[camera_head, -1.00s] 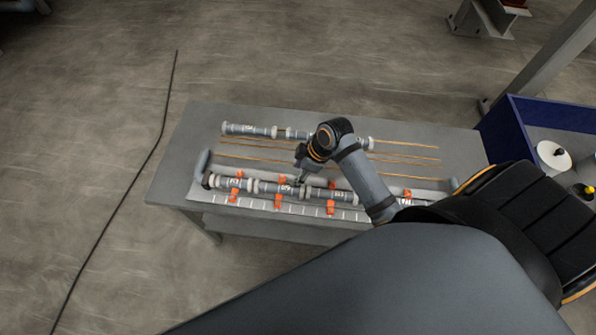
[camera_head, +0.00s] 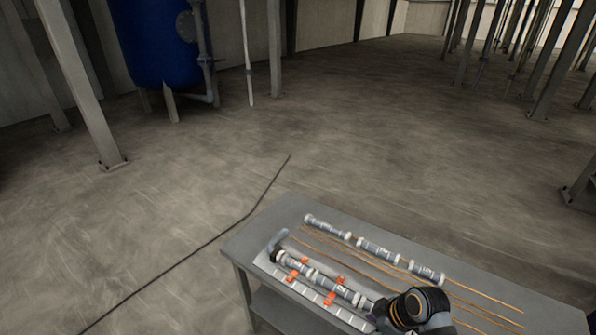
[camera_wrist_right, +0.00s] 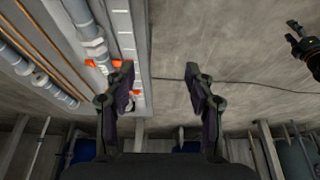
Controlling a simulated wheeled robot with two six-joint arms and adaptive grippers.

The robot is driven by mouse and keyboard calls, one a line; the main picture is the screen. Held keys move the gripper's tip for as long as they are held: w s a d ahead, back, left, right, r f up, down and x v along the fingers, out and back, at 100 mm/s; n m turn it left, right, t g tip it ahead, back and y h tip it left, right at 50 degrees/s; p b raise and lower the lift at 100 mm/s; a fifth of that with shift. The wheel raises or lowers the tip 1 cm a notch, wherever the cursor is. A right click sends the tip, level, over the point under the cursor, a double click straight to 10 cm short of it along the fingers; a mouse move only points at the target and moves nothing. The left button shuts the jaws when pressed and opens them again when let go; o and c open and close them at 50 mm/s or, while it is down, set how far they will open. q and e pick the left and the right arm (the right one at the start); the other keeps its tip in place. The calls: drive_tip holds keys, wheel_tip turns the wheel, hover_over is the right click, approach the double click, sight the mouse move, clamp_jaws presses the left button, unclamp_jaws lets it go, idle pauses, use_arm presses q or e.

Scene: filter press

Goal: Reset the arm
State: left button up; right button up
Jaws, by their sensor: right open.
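My right gripper (camera_wrist_right: 163,82) is open and empty in the right wrist view, its two dark fingers wide apart. The left finger overlaps the edge of a grey rail with orange clips (camera_wrist_right: 90,63) in the picture; I see no contact. In the head view a black and orange joint of my arm (camera_head: 418,306) is over the table's front edge; the gripper's fingers are not visible there. A black end with an orange ring, apparently my other gripper (camera_wrist_right: 299,38), shows at the upper right of the wrist view, too small to judge.
The grey table (camera_head: 262,232) carries a back row of grey cylinders (camera_head: 375,249), thin copper rods (camera_head: 330,243) and a clipped front row (camera_head: 322,279). A dark cable (camera_head: 220,236) crosses the floor. A blue tank (camera_head: 155,45) and a post (camera_head: 85,90) stand beyond open floor.

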use_arm(q)
drive_tip(key=w, duration=0.6)
use_arm(e)
drive_tip(key=s+d+r+m+t+h, duration=0.1)
drive_tip(key=s+d+r+m+h, duration=0.15)
drive_tip(key=s+m, duration=0.25)
drive_tip(key=s+d+r+m+h, duration=0.1)
drive_tip(key=s+d+m+h, duration=0.15)
drive_tip(key=s+m, duration=0.25)
drive_tip(key=s+d+f+g+b, duration=0.1)
drive_tip(key=d+f+b, duration=0.1)
drive_tip(key=f, duration=1.2)
drive_tip(key=s+d+f+b, duration=0.1)
drive_tip(key=f+b, duration=0.1)
drive_tip(key=f, duration=1.2)
use_arm(q)
wheel_tip(320, 180, down, 7)
drive_tip(key=s+b, duration=0.2)
drive_tip(key=b, duration=0.1)
drive_tip(key=shift+s+t, duration=0.15)
drive_tip(key=shift+t, duration=0.15)
use_arm(e)
drive_tip(key=s+d+f+g, duration=0.1)
drive_tip(key=s+f, duration=1.7)
drive_tip(key=f, duration=0.2)
drive_tip(key=shift+s+d+f+m, duration=0.25)
drive_tip(key=shift+s+f+m, duration=0.1)
drive_tip(key=shift+f+m, duration=0.05)
